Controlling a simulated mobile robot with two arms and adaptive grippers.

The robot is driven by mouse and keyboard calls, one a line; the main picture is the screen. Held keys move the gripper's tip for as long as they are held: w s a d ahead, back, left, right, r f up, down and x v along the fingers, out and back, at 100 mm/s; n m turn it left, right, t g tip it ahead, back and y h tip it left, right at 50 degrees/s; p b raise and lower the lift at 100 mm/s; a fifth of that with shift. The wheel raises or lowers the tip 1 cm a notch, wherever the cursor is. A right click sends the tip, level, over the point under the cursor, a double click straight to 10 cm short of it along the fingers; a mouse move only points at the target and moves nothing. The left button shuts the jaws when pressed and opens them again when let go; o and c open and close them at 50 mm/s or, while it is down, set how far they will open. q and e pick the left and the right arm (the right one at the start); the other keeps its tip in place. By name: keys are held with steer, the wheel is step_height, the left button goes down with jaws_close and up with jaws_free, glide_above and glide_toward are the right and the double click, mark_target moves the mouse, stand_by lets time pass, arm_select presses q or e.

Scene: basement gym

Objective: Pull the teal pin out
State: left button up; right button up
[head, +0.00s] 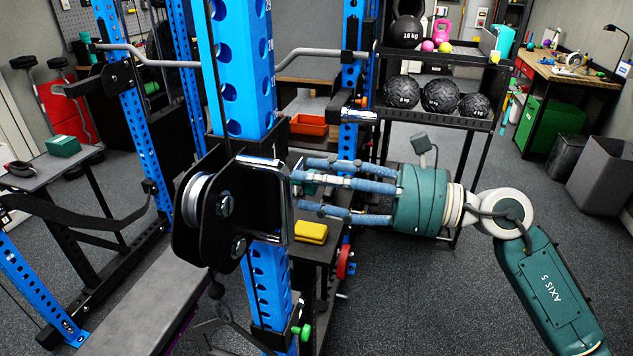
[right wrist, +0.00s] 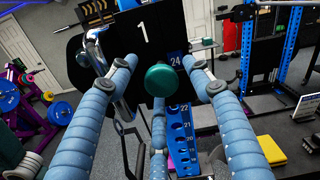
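The teal pin's round knob (right wrist: 163,79) shows in the right wrist view, in front of a black plate marked 1 (right wrist: 144,30). In the head view a bit of the pin (head: 311,188) shows between the fingers, at the right side of the black pulley carriage (head: 222,205) on the blue upright (head: 240,80). My right gripper (head: 305,187) reaches in from the right, its blue fingers spread around the knob. In the right wrist view (right wrist: 160,88) gaps show between the fingers and the knob, so it is open. My left gripper is out of view.
A yellow block (head: 311,232) lies on a dark surface just below my right gripper. A rack with black balls (head: 441,96) and kettlebells stands behind. A grey bench (head: 150,315) is at lower left. The floor at right is clear up to a grey bin (head: 603,163).

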steer(key=v, duration=1.2)
